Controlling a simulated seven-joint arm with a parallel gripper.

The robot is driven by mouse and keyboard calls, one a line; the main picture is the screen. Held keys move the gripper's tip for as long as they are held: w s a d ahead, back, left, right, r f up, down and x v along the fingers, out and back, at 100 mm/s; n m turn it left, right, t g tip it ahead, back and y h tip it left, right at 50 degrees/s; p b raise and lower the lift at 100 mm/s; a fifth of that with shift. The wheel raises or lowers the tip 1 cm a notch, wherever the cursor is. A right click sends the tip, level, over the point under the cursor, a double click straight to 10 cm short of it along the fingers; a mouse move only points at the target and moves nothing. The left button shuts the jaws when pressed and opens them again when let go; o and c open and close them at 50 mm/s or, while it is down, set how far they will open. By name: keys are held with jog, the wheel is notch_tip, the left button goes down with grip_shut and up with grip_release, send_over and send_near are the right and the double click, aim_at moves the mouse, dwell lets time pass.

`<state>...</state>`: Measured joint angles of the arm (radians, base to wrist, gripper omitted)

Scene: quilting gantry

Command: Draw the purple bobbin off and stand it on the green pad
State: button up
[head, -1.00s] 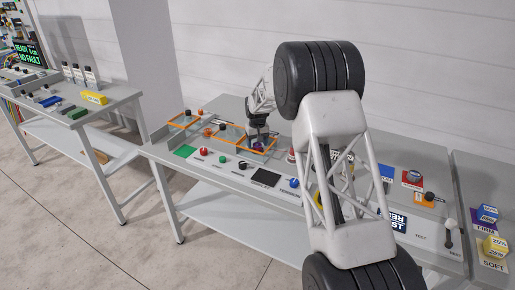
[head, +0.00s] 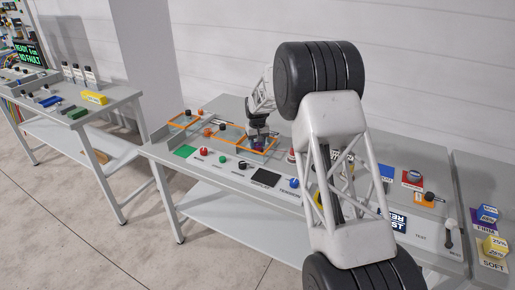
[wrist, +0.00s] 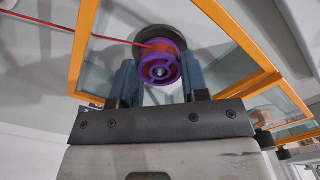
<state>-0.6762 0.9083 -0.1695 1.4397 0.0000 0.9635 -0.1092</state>
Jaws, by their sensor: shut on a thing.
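The purple bobbin (wrist: 160,66) shows end-on in the wrist view, with red thread wound on it and a red thread running off to the left. My gripper (wrist: 160,84) is shut on the bobbin, one blue-grey finger on each side. A dark round opening lies behind the bobbin; I cannot tell whether the bobbin is still seated in it. In the head view my gripper (head: 257,141) is at an orange-framed bay, and the bobbin is mostly hidden there. The green pad (head: 185,151) lies bare at the table's left front, left of my gripper.
Orange frames (head: 228,134) with clear panels surround the work spot. A red knob (head: 203,151), a green knob (head: 222,159) and a black knob (head: 242,164) line the front edge between the pad and a black pad (head: 265,177). Another table (head: 110,101) stands at the left.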

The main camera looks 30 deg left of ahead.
jog(key=shift+r, duration=2.35)
jog(key=shift+s+a+f, duration=0.15)
jog(key=shift+s+a, duration=2.7)
jog(key=shift+s, duration=1.3)
jog(key=shift+s+a+f, duration=0.1)
jog(key=shift+s+a, duration=2.7)
jog(key=shift+s, duration=1.35)
jog(key=shift+s+a+f, duration=0.15)
jog(key=shift+s+a, duration=2.7)
jog(key=shift+s, duration=1.3)
jog(key=shift+a, duration=0.1)
send_over(185, 151)
jog(key=shift+w+f, duration=0.15)
jog(key=shift+f, duration=0.6)
jog(key=shift+f, duration=0.1)
jog(key=shift+f, duration=1.65)
